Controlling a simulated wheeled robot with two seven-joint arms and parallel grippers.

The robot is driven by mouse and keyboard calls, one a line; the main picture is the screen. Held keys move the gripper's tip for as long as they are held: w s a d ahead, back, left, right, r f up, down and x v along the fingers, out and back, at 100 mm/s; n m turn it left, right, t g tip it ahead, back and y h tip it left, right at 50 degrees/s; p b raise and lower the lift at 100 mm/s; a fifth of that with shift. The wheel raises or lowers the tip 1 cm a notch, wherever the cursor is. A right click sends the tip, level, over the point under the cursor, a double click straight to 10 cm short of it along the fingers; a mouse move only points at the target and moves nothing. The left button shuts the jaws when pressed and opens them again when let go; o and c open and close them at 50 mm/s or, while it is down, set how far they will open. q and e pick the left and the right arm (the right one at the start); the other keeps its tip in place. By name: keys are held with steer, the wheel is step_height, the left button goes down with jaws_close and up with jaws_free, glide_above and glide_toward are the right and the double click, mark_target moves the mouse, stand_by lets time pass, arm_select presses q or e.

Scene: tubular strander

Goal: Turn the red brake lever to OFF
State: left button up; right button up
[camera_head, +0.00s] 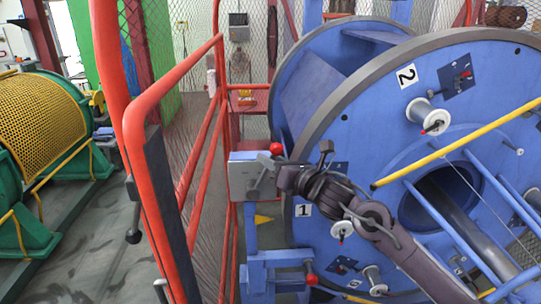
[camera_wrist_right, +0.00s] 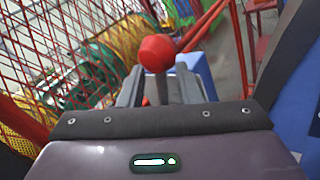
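The brake lever shows as a red ball knob (camera_head: 276,148) at the top right of a grey box (camera_head: 243,180) beside the blue drum. In the right wrist view the red knob (camera_wrist_right: 158,53) stands up in the middle, with its grey stem (camera_wrist_right: 161,88) running down between my finger pads. My right gripper (camera_head: 268,178) is at the box, just below the knob. Its fingers (camera_wrist_right: 160,90) look parted on either side of the stem, with small gaps. Whether they touch the stem is unclear. No ON or OFF marking is readable. My left gripper is out of view.
A red fence frame (camera_head: 135,120) with mesh stands left of the box. The large blue drum (camera_head: 325,105) with numbered plates, bobbins and a yellow bar (camera_head: 450,145) fills the right. A red-tipped handle (camera_head: 311,279) sits below. A yellow mesh-covered green machine (camera_head: 45,120) stands far left.

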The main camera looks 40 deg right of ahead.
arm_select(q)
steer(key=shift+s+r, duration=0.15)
arm_select(e)
steer(key=shift+w, duration=0.4)
steer(key=shift+c, duration=0.2)
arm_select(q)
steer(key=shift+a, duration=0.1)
arm_select(e)
jaws_close()
